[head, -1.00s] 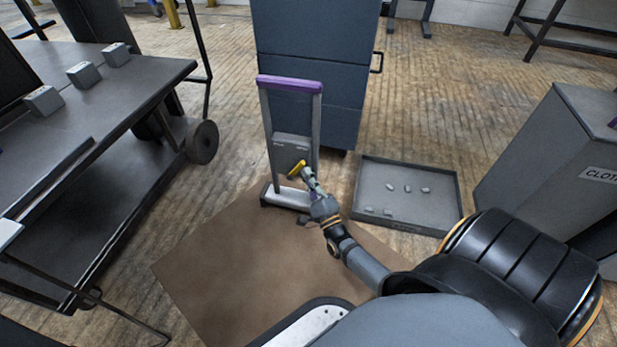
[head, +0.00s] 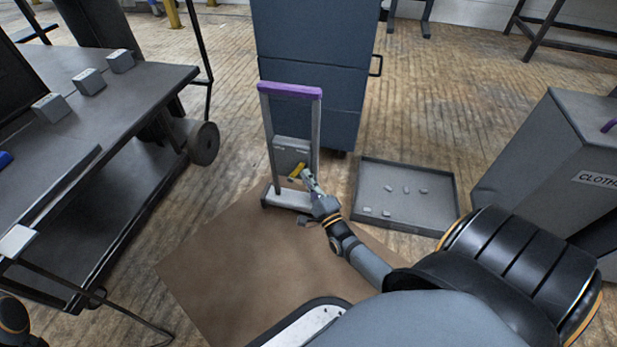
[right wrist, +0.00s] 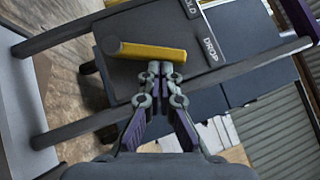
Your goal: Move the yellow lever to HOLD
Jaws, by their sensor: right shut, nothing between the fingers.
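The yellow lever (head: 297,170) is on the grey panel of an upright frame with a purple top bar (head: 290,90). In the right wrist view the lever (right wrist: 150,51) runs from a round pivot at left toward the DROP label (right wrist: 209,48). The HOLD label (right wrist: 192,8), partly cut off, is above DROP there. My right gripper (right wrist: 160,68) is shut and empty, its fingertips right beside the lever's lower side near its free end. I cannot tell whether they touch. In the head view the right gripper (head: 306,175) is at the lever.
A dark cabinet (head: 312,60) stands behind the frame. A shallow grey tray (head: 405,212) with several small pieces lies to its right. A grey bin labelled CLOTHS (head: 535,150) is farther right. A dark wheeled cart (head: 100,130) stands at left. A brown mat (head: 240,275) lies in front.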

